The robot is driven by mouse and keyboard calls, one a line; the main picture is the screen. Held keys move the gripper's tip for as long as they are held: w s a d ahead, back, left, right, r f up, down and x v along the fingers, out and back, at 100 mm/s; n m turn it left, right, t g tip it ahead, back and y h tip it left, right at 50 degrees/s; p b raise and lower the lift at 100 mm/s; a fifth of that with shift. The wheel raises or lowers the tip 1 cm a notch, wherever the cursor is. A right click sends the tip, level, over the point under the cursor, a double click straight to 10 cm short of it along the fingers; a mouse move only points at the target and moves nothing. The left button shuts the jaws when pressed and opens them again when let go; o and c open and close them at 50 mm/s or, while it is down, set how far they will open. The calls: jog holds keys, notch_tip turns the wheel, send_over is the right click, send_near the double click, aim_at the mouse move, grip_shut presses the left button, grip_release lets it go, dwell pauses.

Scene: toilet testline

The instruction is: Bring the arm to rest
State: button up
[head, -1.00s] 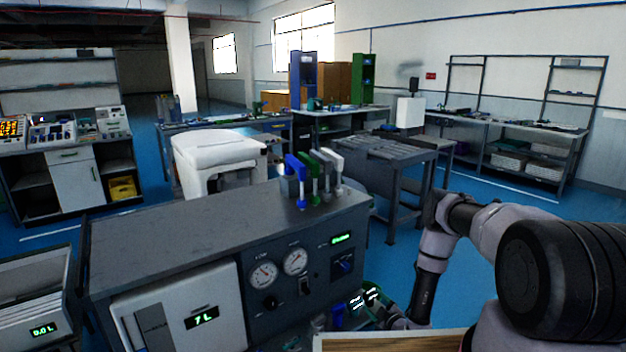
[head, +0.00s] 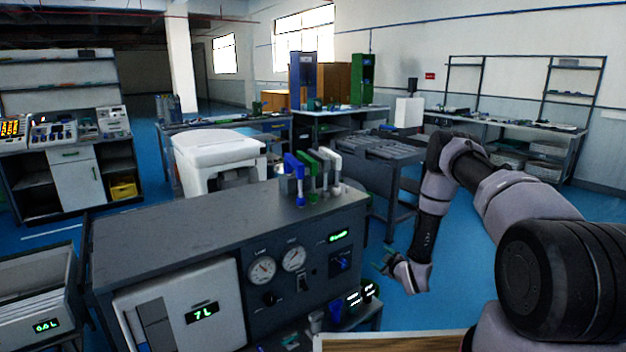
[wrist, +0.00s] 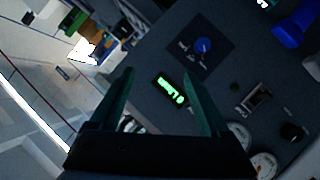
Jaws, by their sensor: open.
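My arm shows on the right of the head view, bent up at the elbow and hanging down to my gripper (head: 384,263). The gripper is to the right of the test bench (head: 180,225), in the air and apart from it. In the wrist view my gripper (wrist: 160,76) has its two dark green fingers spread, with nothing between them. Beyond the fingers, the bench's front panel shows tilted, with a green lit display (wrist: 170,90) and a blue knob (wrist: 204,45).
Two round gauges (head: 262,270) and a white box reading 7 L (head: 190,315) are on the bench front. Blue, green and white pipes (head: 318,170) stand on its top. A white toilet (head: 218,150) and a grey table (head: 380,150) are behind. Blue floor is free at right.

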jog(key=w+d+r+m+g+h, duration=0.1)
jog(key=w+d+r+m, duration=0.15)
jog(key=r, duration=0.85)
jog(key=w+d+r+m+h, duration=0.1)
jog(key=w+r, duration=0.2)
jog(key=r, duration=0.8)
jog(key=s+r+m+g+h, duration=0.15)
jog(key=s+r, duration=0.25)
jog(key=r, duration=0.6)
jog(key=s+r+m+g, duration=0.1)
jog(key=s+r+m, duration=0.2)
jog(key=r, duration=0.6)
jog(key=s+r+m+g, duration=0.1)
jog(key=s+r+m, duration=0.2)
jog(key=s+r, duration=1.2)
jog(key=s+a+r+m+g+y, duration=0.1)
jog(key=s+a+m, duration=0.1)
jog(key=s, duration=1)
jog(key=s+a+m+g+y, duration=0.1)
jog(key=s+a+m, duration=0.1)
jog(key=s, duration=1)
jog(key=shift+r, duration=0.35)
jog(key=shift+w, duration=0.1)
